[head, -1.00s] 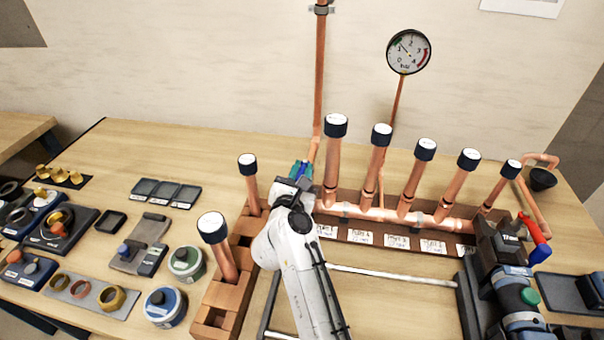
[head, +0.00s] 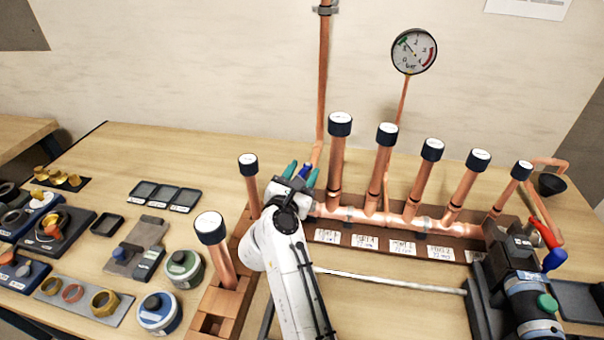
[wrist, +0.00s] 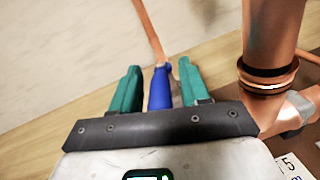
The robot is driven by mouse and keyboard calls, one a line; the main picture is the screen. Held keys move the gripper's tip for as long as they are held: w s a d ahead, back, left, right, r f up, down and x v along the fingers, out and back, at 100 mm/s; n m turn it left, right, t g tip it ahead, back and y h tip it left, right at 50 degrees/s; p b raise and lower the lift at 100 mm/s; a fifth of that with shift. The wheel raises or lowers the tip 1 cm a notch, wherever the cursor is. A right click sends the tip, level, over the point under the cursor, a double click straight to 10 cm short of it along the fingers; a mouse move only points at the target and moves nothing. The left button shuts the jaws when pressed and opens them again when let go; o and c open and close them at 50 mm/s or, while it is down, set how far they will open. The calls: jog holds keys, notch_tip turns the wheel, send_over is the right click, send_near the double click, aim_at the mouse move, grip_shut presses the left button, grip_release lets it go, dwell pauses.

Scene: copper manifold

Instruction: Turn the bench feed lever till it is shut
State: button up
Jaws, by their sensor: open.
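The bench feed lever (wrist: 160,88) shows in the wrist view as a blue handle at the lower end of a copper pipe. It stands between the two teal fingers of my gripper (wrist: 156,85), which is open, with a visible gap on each side. In the head view my gripper (head: 302,172) is at the left end of the copper manifold, near the foot of the wall pipe. The lever's valve body is mostly hidden by the gripper there, and I cannot tell its angle to the pipe.
The copper manifold (head: 392,218) with several capped upright pipes stands right of my gripper. A round gauge (head: 414,51) is on the wall. A capped pipe (head: 250,185) stands close on the left. A red and blue handle (head: 548,245) is at the far right.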

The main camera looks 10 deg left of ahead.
aim_at(302, 170)
jog(key=shift+r+p, duration=0.6)
jog(key=shift+r, duration=0.05)
notch_tip(302, 170, up, 2)
jog(key=shift+r+p, duration=0.25)
jog(key=shift+p, duration=0.85)
jog(key=s+d+r+p, duration=0.4)
jog(key=s+r+p, duration=0.3)
jog(key=s, duration=0.6)
notch_tip(302, 170, up, 2)
jog(key=shift+s+r, duration=0.1)
jog(key=shift+s, duration=0.1)
